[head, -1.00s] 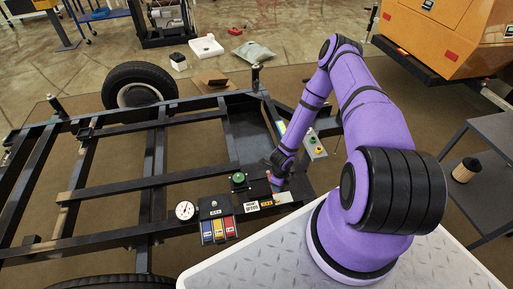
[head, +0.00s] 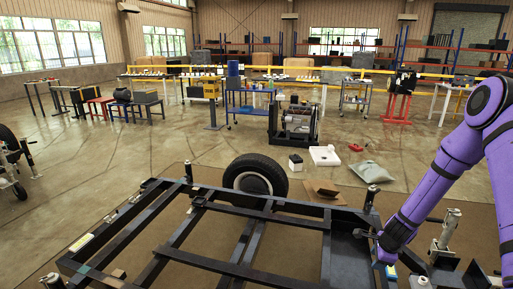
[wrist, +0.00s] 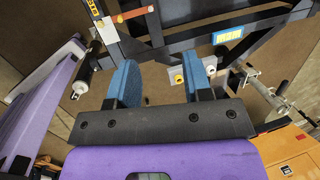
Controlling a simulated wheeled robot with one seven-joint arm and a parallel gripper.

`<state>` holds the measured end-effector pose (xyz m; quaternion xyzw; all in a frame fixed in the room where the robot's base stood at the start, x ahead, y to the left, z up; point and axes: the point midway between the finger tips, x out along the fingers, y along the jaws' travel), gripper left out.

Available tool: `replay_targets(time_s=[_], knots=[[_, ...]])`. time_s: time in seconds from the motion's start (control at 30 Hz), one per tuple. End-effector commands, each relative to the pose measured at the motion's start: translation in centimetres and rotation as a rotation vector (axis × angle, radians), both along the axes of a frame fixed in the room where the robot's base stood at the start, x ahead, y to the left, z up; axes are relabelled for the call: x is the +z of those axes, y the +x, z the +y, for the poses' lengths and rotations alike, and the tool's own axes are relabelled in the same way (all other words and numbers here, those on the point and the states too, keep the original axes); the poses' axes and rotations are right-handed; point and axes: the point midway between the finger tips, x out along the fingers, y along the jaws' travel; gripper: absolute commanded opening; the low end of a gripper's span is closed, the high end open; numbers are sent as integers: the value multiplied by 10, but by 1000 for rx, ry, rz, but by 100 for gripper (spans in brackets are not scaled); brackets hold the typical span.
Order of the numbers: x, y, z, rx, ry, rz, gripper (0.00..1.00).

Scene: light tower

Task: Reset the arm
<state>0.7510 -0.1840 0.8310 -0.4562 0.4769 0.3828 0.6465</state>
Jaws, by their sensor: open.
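My purple arm comes in from the right side of the head view and reaches down over the right end of a black trailer frame (head: 245,268). In the wrist view my gripper (wrist: 161,76) is open, with two blue finger pads well apart and nothing between them. Behind the pads, the black frame (wrist: 165,42) shows with a blue-and-yellow label (wrist: 228,35) on one beam. Small yellow and pale knobs (wrist: 178,77) show just beyond the right finger. I cannot tell the exact distance from the fingers to the frame.
A wheel (head: 255,178) stands at the frame's far side. Beyond it are an engine stand (head: 297,122), a white tray (head: 324,156) and a grey bag (head: 371,172) on the floor. A metal post (head: 447,232) rises right of my arm.

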Motion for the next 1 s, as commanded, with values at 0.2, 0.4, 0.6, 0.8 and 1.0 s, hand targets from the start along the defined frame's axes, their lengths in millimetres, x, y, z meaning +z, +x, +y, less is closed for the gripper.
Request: replay_targets(time_s=[0.2, 0.4, 0.6, 0.8, 1.0], knots=[[91, 12, 16, 237, -51, -67, 46], [167, 6, 35, 446, -104, -112, 46], [237, -11, 55, 648, -166, -148, 46], [301, -40, 74, 842, -237, -177, 46], [357, -79, 92, 1025, -311, -197, 46]])
